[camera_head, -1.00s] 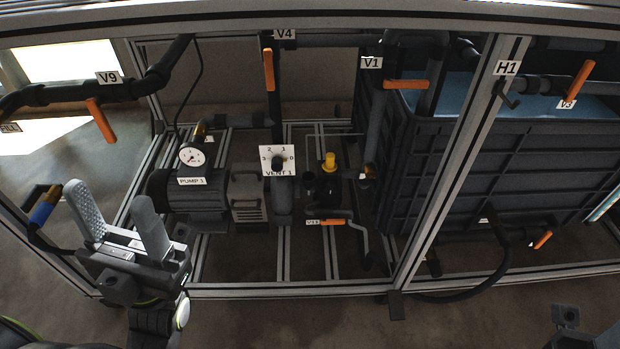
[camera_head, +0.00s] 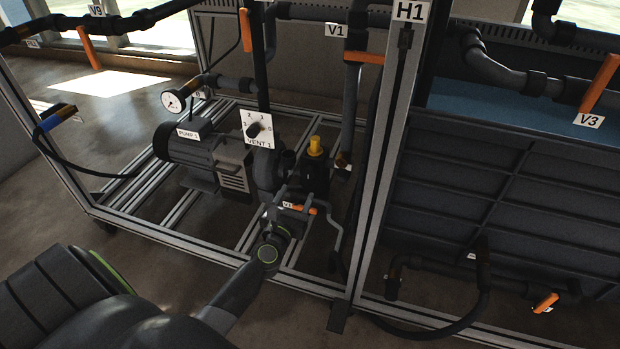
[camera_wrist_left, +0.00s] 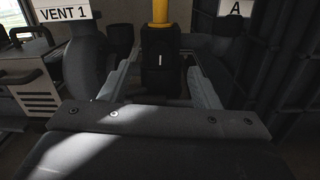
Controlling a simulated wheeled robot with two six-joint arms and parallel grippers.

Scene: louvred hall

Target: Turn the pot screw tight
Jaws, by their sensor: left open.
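The pot is a dark cylinder (camera_head: 314,175) with a yellow screw (camera_head: 315,146) upright on its top, in the middle of the head view. In the left wrist view the yellow screw (camera_wrist_left: 160,11) shows at the top edge, above the black pot body (camera_wrist_left: 160,72). My left gripper (camera_wrist_left: 161,62) is open and empty, with one finger on each side of the pot body in that picture, below the screw. I cannot tell whether the fingers touch the pot. In the head view my left arm reaches in from the lower left and its wrist partly hides the gripper. My right gripper is out of view.
A dial marked VENT 1 (camera_head: 257,129) and the pump (camera_head: 190,150) stand left of the pot. An orange-handled valve (camera_head: 300,209) lies close below it. A frame post (camera_head: 388,180) rises to its right, before a dark tank (camera_head: 470,190).

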